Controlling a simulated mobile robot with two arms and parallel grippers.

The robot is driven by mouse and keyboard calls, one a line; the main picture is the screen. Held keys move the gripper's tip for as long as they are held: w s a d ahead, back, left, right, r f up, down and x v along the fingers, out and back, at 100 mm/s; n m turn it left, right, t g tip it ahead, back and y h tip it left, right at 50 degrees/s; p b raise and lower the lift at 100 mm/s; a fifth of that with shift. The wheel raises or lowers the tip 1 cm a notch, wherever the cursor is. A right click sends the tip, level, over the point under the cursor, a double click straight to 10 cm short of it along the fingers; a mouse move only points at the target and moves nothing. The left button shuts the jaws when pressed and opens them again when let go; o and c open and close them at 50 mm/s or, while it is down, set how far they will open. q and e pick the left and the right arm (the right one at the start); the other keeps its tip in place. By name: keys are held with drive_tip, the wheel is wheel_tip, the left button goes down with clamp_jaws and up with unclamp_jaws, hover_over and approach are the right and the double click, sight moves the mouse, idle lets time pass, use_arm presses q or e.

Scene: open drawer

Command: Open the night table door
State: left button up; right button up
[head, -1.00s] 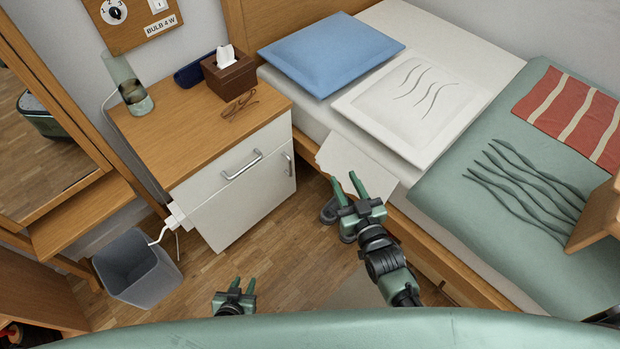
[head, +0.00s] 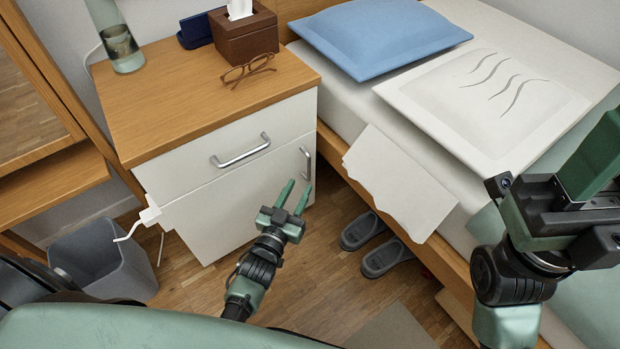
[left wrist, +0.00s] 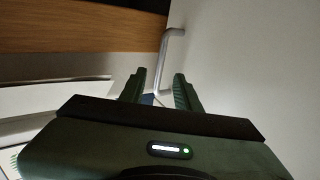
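The night table (head: 190,80) has a wooden top, a white drawer front (head: 195,165) and a white door (head: 230,210) below it. The door looks shut. Its vertical metal handle (head: 306,163) is near the door's right edge; it also shows in the left wrist view (left wrist: 172,45), beyond the fingertips. My right gripper (head: 600,165) is at the right edge over the bed, partly cut off.
The drawer's handle (head: 240,152) is above the door. The bed (head: 345,105) stands right of the night table, with a sheet (head: 400,185) hanging over its side. Slippers (head: 372,245) lie on the floor beside it. A grey bin (head: 110,265) stands at the left.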

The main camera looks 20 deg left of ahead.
sight(308, 171)
use_arm(q)
drive_tip(key=w+b, duration=0.1)
drive_tip(key=w, duration=0.1)
drive_tip(key=w+b, duration=0.1)
drive_tip(key=w, duration=0.2)
drive_tip(key=shift+w+d, duration=0.2)
drive_tip(key=shift+w, duration=0.1)
clamp_jaws()
idle(1.1)
